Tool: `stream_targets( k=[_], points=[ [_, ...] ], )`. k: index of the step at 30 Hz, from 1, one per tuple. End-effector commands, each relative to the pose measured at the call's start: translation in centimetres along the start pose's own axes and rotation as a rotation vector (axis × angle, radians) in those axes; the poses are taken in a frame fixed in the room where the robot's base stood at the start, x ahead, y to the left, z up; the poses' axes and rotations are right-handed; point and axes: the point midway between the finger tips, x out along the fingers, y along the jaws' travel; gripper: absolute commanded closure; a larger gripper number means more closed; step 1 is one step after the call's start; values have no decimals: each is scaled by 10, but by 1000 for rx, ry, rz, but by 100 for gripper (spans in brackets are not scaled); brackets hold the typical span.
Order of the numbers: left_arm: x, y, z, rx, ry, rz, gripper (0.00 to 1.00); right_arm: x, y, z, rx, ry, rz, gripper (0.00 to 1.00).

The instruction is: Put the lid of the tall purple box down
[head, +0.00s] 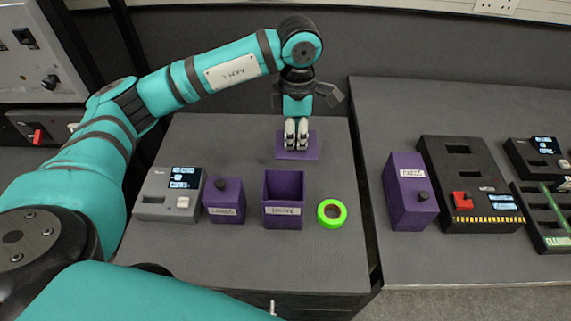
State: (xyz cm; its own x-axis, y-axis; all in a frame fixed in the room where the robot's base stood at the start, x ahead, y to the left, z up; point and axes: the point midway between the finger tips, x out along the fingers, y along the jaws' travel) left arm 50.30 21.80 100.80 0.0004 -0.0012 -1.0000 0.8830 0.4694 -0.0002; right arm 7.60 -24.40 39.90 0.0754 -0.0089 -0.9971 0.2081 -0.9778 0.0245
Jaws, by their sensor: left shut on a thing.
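The lid (284,155) is a flat purple plate under my left gripper (296,146). The gripper points down and is shut on the lid, probably on its knob, which the fingers hide. The lid is low over the far part of the left table, behind the open box; I cannot tell whether it touches the tabletop. The open purple box (284,214) stands upright with a white label and no lid on it. My right gripper is not in view.
A smaller lidded purple box (223,200) and a grey device with screens (168,195) stand left of the open box. A green tape ring (331,213) lies to its right. Another lidded purple box (409,190) and a black panel (470,185) are on the right table, across a gap.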

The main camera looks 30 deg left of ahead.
Motion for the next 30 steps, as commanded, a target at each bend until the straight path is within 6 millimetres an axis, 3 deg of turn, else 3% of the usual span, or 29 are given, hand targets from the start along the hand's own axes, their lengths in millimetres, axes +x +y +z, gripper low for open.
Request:
stream_targets(
  k=[1,9,18,24,30],
  points=[
    [9,9,1,-171,-1,-2,100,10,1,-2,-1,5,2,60],
    [30,52,0,-1123,2,-1,100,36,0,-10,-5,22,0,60],
    [58,87,-8,-2124,5,1,100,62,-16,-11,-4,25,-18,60],
    [72,98,-14,-2554,6,2,100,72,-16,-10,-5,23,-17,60],
    [84,101,-16,-2706,8,4,100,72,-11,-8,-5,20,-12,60]
  ],
)
